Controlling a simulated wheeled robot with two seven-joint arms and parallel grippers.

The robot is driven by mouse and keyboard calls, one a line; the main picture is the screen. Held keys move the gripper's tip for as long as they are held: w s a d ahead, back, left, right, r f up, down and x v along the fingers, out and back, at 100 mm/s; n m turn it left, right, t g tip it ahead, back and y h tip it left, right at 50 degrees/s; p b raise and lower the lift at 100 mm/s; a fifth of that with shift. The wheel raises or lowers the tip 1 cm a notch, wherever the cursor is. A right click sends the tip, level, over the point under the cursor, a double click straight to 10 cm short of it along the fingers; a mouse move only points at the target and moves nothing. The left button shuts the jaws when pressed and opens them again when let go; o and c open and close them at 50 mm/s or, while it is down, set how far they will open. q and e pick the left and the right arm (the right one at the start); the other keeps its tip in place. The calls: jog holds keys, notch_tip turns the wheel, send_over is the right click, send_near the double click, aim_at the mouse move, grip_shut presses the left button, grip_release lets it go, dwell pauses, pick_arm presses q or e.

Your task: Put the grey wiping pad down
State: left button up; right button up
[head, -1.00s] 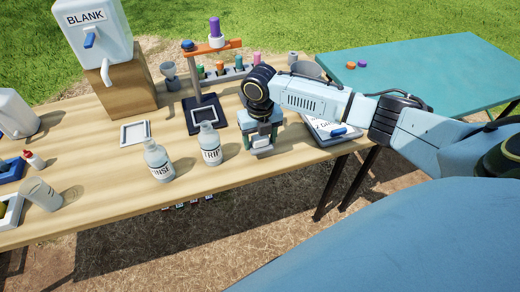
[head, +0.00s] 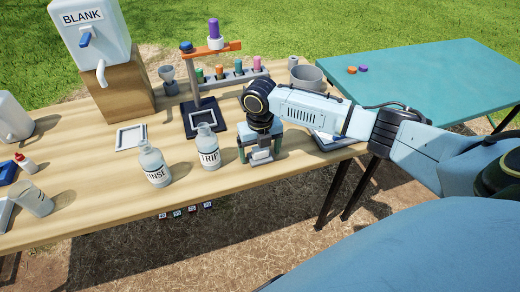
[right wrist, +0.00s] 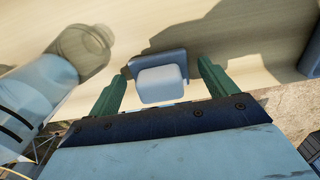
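The grey wiping pad (right wrist: 172,62) lies on the wooden table near its front edge, with its pale block-shaped grip (right wrist: 160,84) toward my right wrist camera. It also shows small in the head view (head: 261,156). My right gripper (head: 260,151) is above the pad. Its two green fingers are spread on either side of the pad's grip, with a visible gap on each side in the right wrist view. My left gripper is not in view.
The bottle labelled TRIP (head: 208,150) stands close to the left of my right gripper, with the RINSE bottle (head: 154,165) further left. A dark-based stand (head: 203,118) is behind. A clipboard (head: 335,142) lies to the right. The front edge is near.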

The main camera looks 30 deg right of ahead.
notch_tip(320, 180, up, 5)
jog(key=shift+w+f+p, duration=0.1)
jog(key=shift+f+p, duration=0.1)
jog(key=shift+p, duration=0.4)
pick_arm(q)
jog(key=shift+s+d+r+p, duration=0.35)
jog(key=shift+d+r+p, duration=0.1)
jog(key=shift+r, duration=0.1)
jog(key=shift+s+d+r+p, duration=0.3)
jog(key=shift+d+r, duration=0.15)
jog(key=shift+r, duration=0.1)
pick_arm(e)
notch_tip(320, 180, up, 8)
